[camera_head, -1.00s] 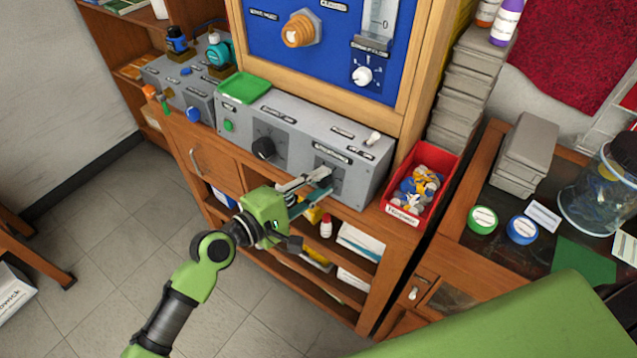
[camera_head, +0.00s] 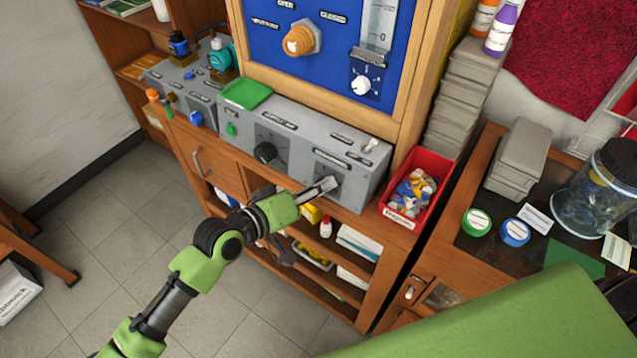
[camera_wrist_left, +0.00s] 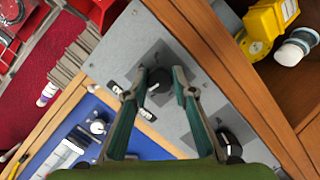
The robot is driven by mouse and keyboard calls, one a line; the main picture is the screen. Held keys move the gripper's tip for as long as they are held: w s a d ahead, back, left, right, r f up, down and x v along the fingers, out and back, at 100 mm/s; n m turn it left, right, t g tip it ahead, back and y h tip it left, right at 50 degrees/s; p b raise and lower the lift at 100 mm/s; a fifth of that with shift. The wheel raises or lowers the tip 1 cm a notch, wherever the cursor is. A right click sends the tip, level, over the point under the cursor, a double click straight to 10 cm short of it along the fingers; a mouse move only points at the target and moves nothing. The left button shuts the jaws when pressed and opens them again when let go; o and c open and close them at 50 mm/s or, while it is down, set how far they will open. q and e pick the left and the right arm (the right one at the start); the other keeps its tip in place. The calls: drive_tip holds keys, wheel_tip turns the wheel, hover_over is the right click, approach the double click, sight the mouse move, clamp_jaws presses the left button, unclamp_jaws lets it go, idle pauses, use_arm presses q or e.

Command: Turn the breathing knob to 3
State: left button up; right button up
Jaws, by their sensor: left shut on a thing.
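A grey control box (camera_head: 220,112) stands on the wooden bench. It has a black knob (camera_head: 265,152) on the left of its front, and a second black knob on the right of its front, under small labels too small to read surely. My left gripper (camera_head: 330,184) is at the right knob and mostly covers it in the head view. In the left wrist view this right knob (camera_wrist_left: 159,86) sits between the fingertips, and my left gripper (camera_wrist_left: 160,80) is shut on it. The left knob (camera_wrist_left: 230,148) is beside the fingers. The knob's setting cannot be read. My right gripper is not in view.
A red bin (camera_head: 417,190) of small parts stands right of the box. A toggle switch (camera_head: 370,146) is on the box top. A blue panel (camera_head: 320,45) with an orange knob (camera_head: 299,40) rises behind. Shelves (camera_head: 315,270) lie below the bench.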

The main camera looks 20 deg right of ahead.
use_arm(q)
drive_tip(key=shift+m+y+p, duration=0.3)
drive_tip(key=shift+m+p, duration=0.4)
drive_tip(key=shift+m, duration=0.7)
drive_tip(key=shift+t, duration=0.3)
drive_tip(key=shift+f, duration=0.1)
drive_tip(key=o, duration=1.1)
drive_tip(key=v, duration=1.2)
drive_tip(key=shift+w, duration=0.1)
